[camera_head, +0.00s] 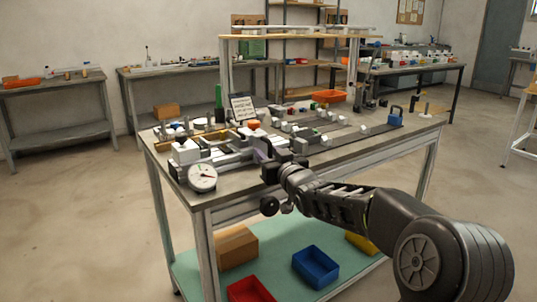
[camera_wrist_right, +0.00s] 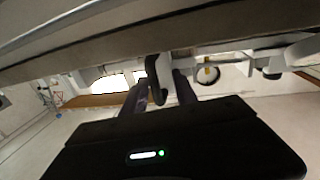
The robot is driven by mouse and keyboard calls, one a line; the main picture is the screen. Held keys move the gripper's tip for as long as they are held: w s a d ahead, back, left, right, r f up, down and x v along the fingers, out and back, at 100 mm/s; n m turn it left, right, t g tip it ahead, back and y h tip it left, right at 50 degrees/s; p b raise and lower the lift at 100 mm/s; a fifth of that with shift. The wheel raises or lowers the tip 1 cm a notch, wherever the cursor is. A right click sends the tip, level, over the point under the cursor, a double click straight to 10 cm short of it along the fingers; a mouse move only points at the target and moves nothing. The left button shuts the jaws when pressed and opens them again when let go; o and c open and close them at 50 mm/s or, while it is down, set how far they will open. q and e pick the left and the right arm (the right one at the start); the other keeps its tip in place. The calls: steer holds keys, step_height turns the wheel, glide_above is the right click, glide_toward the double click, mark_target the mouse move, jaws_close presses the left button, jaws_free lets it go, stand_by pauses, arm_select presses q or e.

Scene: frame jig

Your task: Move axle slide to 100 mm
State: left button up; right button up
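The jig with its grey rails (camera_head: 225,158) lies on the workbench, with a round white dial gauge (camera_head: 202,177) at its left front corner. My right gripper (camera_head: 262,149) reaches in from the right to the jig; its dark fingers also show in the right wrist view (camera_wrist_right: 158,92). They stand apart on both sides of a dark upright handle (camera_wrist_right: 157,78), with a gap visible at the right finger. Which part is the axle slide, and its scale reading, I cannot tell; my gripper covers that area. My left gripper is not in view.
A small sign (camera_head: 242,107) and several small parts stand behind the jig. A blue padlock-shaped block (camera_head: 395,116) is at the bench's right end. An orange bin (camera_head: 328,96) is at the back. Red (camera_head: 250,290) and blue (camera_head: 316,266) bins sit on the lower shelf.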

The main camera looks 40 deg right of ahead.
steer(key=shift+s, duration=0.1)
steer(key=v, duration=0.7)
steer(key=shift+s, duration=0.3)
steer(key=shift+a, duration=0.1)
